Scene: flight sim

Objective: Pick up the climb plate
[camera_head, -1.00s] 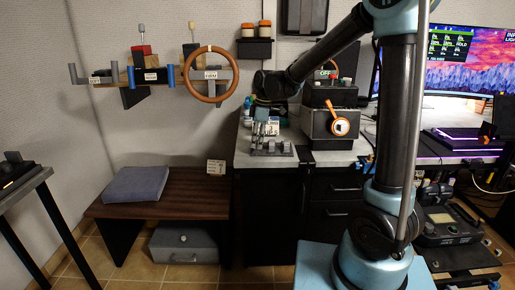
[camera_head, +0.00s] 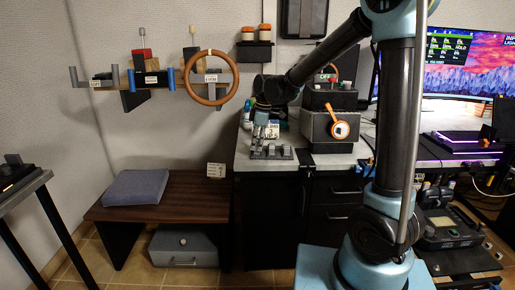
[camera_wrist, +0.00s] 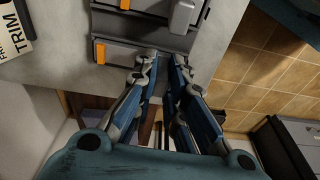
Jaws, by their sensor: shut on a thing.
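A grey unit with flat plates (camera_head: 271,153) sits at the front left of the desk. In the wrist view its near grey plate (camera_wrist: 118,53), with an orange patch, lies at my fingertips; I take this as the climb plate, though no wording on it is readable. My gripper (camera_wrist: 160,58) is shut on the near edge of this plate, and the exact contact is partly hidden by the fingers. In the head view my gripper (camera_head: 262,136) points down just above the unit. A second plate (camera_wrist: 145,8) lies beyond it.
A TRIM card (camera_wrist: 14,30) stands left of the unit. A wooden bench (camera_head: 190,206) with a cushion is at left. The steering wheel (camera_head: 211,103) hangs on the wall.

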